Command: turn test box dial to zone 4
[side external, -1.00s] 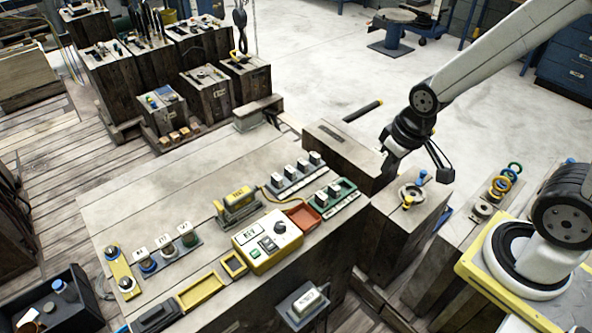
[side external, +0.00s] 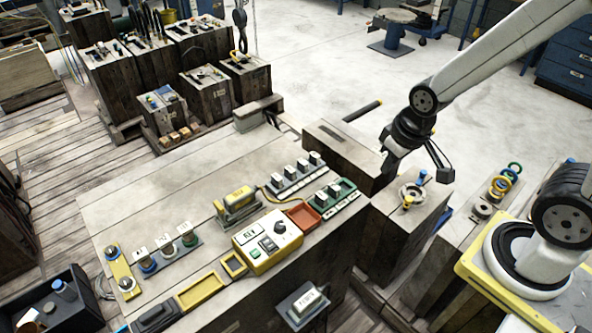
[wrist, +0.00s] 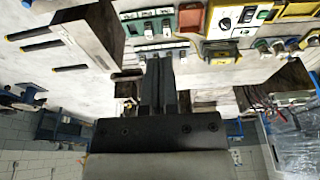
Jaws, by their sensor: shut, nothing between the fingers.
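The test box (side external: 267,240) is a yellow case with a pale top, standing near the front edge of the wooden bench. Its black dial (side external: 280,228) sits at the upper right of the top, and its setting is too small to read. The box also shows at the top of the wrist view (wrist: 232,20), with the dial (wrist: 225,23) in sight. My gripper (side external: 386,178) is shut and empty, above and to the right of the bench, well apart from the box. Its two fingers (wrist: 159,62) are together in the wrist view.
An orange-red tray (side external: 303,214) and a green tray (side external: 334,197) with white-topped parts lie right of the box. A yellow block (side external: 238,200) stands behind it. A post with a ring fitting (side external: 411,195) stands near my gripper. The bench's back left surface is clear.

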